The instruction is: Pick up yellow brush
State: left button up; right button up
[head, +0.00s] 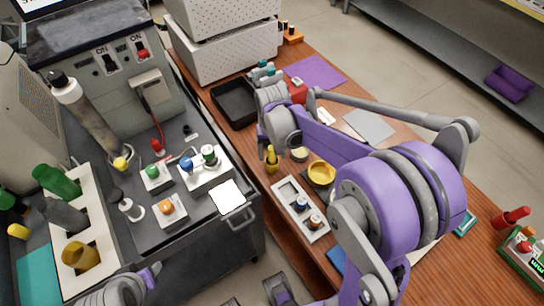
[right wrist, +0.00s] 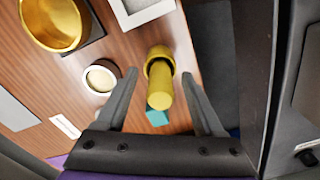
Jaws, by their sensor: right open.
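The yellow brush (head: 271,158) stands upright on the wooden table near its left edge, beside the dark cart. In the right wrist view its yellow handle (right wrist: 160,85) points toward the camera, between the two spread fingers. My right gripper (right wrist: 160,78) is open, with a gap visible on both sides of the handle. In the head view my right arm hides most of this gripper. Part of my left arm (head: 115,290) shows at the bottom left; its jaws are not clear.
A yellow bowl (head: 321,173) and a small round white-rimmed cup (right wrist: 100,77) are close to the brush. A white tray (head: 300,212) with small items lies nearer. A black tray (head: 233,103) is behind. The dark cart (head: 230,245) borders the table's left side.

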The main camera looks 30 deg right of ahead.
grip_shut()
dwell(0.3)
notch_tip(320, 180, up, 10)
jog(key=shift+p, duration=0.45)
